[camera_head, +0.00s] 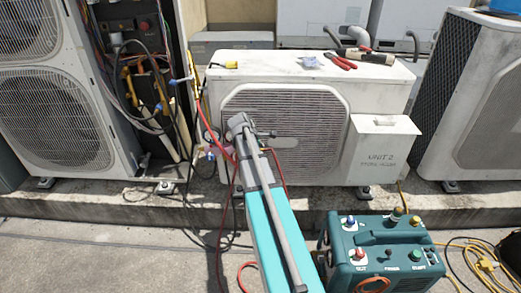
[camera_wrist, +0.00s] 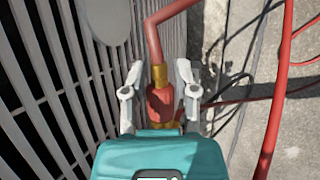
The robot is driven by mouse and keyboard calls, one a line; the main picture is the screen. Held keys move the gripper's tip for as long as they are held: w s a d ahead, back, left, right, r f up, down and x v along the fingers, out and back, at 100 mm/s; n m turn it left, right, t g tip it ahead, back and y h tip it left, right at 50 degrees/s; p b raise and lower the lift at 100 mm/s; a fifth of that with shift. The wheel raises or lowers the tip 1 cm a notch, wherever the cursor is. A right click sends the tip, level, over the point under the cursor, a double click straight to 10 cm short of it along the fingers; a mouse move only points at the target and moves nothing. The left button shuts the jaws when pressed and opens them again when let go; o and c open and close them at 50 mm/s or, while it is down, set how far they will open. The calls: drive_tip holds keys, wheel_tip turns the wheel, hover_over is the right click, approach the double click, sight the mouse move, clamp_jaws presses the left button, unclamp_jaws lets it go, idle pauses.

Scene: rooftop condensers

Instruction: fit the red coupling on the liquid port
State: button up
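The red coupling (camera_wrist: 160,102), with brass at both ends, shows in the wrist view with a red hose (camera_wrist: 158,28) bending away from its far end. My gripper (camera_wrist: 159,70) has one grey finger on each side of the coupling, with a visible gap on both sides; it is open around it. In the head view my gripper (camera_head: 240,122) is in front of the left part of the middle condenser's grille. The liquid port cannot be made out clearly; small fittings (camera_head: 210,154) sit at that condenser's lower left, partly behind hoses.
The middle condenser (camera_head: 385,85) has pliers (camera_head: 341,61) and other small tools on top. A teal machine (camera_head: 375,250) with knobs stands at front right. Cables and red hoses hang at left and lie on the ground. A condenser (camera_head: 55,100) stands close on the left.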

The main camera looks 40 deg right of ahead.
clamp_jaws()
idle(0.4)
drive_tip(key=shift+s+d, duration=0.85)
drive_tip(key=shift+d, duration=0.3)
idle(0.7)
drive_tip(key=shift+s+d, duration=0.4)
drive_tip(key=shift+d, duration=0.15)
drive_tip(key=shift+s+d, duration=0.2)
drive_tip(key=shift+d, duration=0.1)
drive_tip(key=shift+c, duration=2.2)
unclamp_jaws()
clamp_jaws()
